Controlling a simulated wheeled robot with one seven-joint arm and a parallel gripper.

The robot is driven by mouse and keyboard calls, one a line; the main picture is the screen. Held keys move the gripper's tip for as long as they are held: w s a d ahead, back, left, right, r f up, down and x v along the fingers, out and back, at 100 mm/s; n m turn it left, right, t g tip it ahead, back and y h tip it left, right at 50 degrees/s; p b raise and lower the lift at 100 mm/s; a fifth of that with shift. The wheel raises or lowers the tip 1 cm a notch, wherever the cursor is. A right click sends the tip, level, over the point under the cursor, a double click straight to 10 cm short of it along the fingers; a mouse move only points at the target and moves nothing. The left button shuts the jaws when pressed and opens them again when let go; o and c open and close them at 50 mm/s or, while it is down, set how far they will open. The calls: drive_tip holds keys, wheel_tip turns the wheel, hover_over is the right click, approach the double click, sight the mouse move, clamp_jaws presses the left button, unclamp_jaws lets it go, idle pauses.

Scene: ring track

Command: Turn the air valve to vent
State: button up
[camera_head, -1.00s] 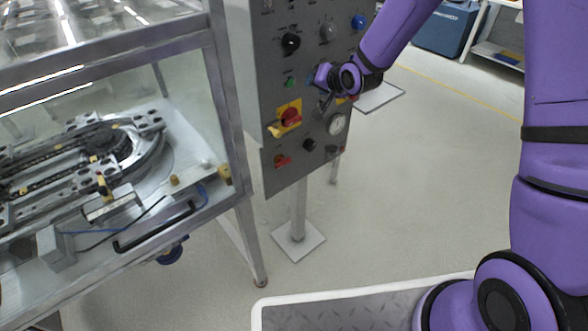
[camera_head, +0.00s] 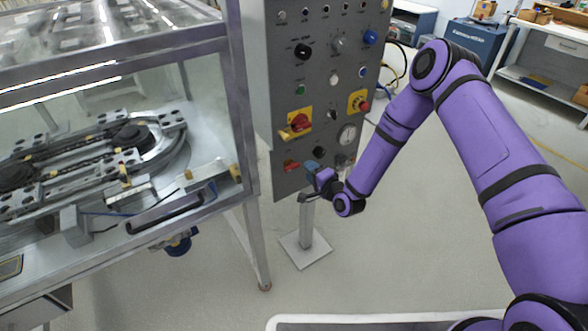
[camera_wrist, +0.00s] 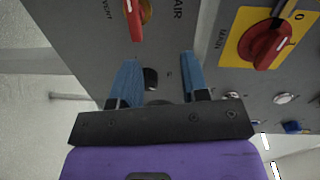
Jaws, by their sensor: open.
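The air valve is a red handle (camera_wrist: 135,22) on a brass-coloured body, low on the grey control panel (camera_head: 350,80). The wrist view shows it at the top edge, partly cut off, with "VENT" lettering to its left and "AIR" to its right. In the head view the red handle (camera_head: 291,166) is near the panel's lower left. My gripper (camera_wrist: 160,70) is open with two blue fingers apart and nothing held. In the head view my gripper (camera_head: 312,170) is just right of the valve, apart from it. A black knob (camera_wrist: 150,78) shows between the fingers.
A red main switch on a yellow plate (camera_head: 300,122) sits above the valve; its red handle (camera_wrist: 265,45) is at right in the wrist view. A glass-walled ring-track machine (camera_head: 150,130) stands left.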

sight(293, 168)
wheel_tip(293, 168, down, 4)
drive_tip(key=s+m+t, duration=0.1)
drive_tip(key=s+m, duration=0.1)
drive_tip(key=s, duration=0.1)
drive_tip(key=x, duration=1.1)
drive_tip(key=shift+w+a, duration=0.1)
drive_tip(key=shift+a, duration=0.05)
drive_tip(key=shift+c, duration=0.2)
drive_tip(key=c, duration=0.7)
